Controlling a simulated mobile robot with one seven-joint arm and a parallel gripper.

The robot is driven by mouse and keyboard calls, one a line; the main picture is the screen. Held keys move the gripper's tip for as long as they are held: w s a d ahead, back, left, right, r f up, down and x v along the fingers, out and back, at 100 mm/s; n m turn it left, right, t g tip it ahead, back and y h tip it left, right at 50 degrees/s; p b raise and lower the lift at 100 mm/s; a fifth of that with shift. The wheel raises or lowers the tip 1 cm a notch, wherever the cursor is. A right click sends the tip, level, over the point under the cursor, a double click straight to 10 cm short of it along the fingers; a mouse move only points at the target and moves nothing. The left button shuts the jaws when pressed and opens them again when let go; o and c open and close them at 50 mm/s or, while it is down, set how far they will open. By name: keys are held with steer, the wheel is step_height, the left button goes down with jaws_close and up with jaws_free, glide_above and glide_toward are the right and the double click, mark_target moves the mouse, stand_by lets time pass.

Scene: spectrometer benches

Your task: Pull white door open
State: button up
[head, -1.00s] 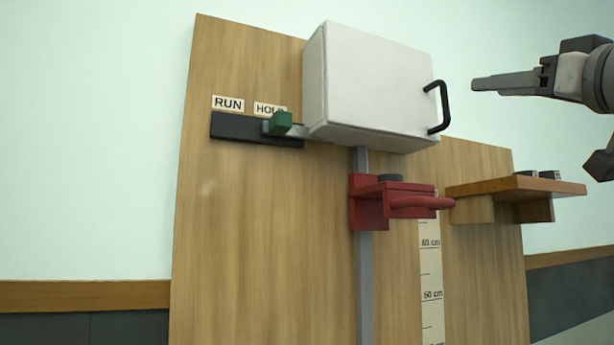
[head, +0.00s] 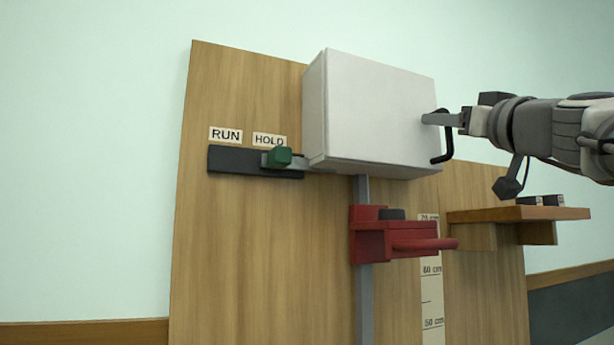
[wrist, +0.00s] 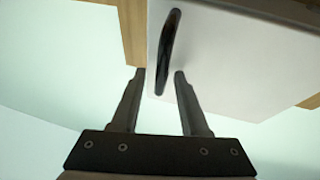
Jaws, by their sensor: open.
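The white door (head: 377,112) is the front of a white box mounted on a wooden board, and it looks closed. It also shows in the wrist view (wrist: 235,60). A black bar handle (head: 447,150) stands at the door's right edge. My gripper (head: 428,119) is at the upper part of the handle in the head view. In the wrist view the handle (wrist: 167,50) lies ahead of and between the two spread fingertips of my gripper (wrist: 160,75). The fingers are open; I cannot tell whether either touches the handle.
A green knob (head: 279,157) sits on a dark slide rail under the HOLD label (head: 269,140), left of the box. A red clamp (head: 385,240) is on the grey post below. A wooden shelf (head: 520,214) juts out at the right, below my arm.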

jaws_close()
steer(key=shift+s+r, duration=0.1)
stand_by(1.2)
